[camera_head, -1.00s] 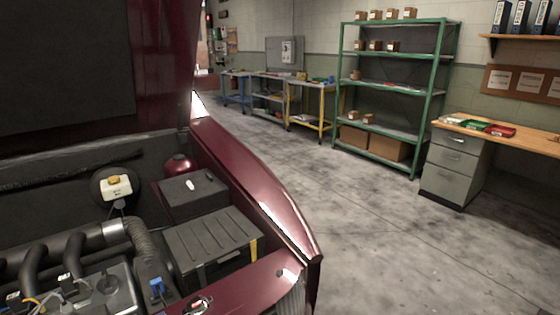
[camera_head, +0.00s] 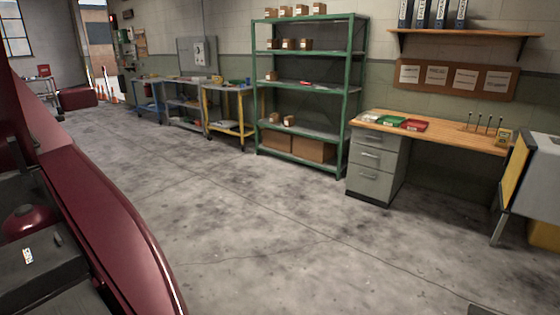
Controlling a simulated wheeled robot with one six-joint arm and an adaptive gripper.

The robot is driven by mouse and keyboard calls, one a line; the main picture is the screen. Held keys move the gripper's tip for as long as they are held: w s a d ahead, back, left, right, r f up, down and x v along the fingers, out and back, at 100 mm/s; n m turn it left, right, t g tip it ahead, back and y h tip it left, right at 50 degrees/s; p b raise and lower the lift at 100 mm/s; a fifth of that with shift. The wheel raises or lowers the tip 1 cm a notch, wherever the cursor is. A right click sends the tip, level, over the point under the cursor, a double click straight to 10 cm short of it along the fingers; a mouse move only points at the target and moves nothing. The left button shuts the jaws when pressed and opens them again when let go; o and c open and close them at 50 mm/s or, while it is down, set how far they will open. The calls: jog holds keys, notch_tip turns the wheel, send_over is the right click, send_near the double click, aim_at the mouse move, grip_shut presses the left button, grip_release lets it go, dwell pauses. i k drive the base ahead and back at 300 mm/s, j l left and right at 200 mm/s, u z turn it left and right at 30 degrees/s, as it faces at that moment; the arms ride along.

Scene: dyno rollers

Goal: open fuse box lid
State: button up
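A black box (camera_head: 35,274) with a flat lid sits in the red car's engine bay at the lower left, cut off by the left edge. It looks like the fuse box, and its lid appears shut. A small white label and a small grey piece show on its top. Part of another dark box (camera_head: 85,302) shows below it at the bottom edge. My gripper is not in view.
The car's red fender (camera_head: 105,225) borders the bay. Open concrete floor (camera_head: 250,225) lies to its right. A green shelf rack (camera_head: 345,120), a wooden-topped desk (camera_head: 440,132) and a grey-and-yellow cabinet (camera_head: 535,175) stand beyond; carts (camera_head: 228,108) line the back wall.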

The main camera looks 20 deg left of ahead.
aim_at(32, 266)
jog(key=i+u, duration=0.2)
jog(key=i, duration=0.3)
jog(key=i+l+u, duration=0.2)
jog(key=i, duration=0.25)
jog(key=i+j+u, duration=0.1)
jog(key=i+u, duration=0.2)
jog(key=u, duration=0.15)
jog(key=i+u, duration=0.45)
jog(key=i+l+u, duration=0.15)
jog(key=u, duration=0.25)
jog(key=i+l+u, duration=0.25)
jog(key=u, duration=0.2)
jog(key=i+u, duration=0.25)
jog(key=u, duration=0.2)
jog(key=i+l+u, duration=0.2)
jog(key=u, duration=0.3)
jog(key=i+l+u, duration=0.2)
jog(key=u, duration=0.25)
jog(key=i+l+u, duration=0.15)
jog(key=l+u, duration=0.15)
jog(key=u, duration=0.15)
jog(key=i+l+u, duration=0.1)
jog(key=l+u, duration=0.2)
jog(key=u, duration=0.15)
jog(key=i+l+u, duration=0.1)
jog(key=l+u, duration=0.2)
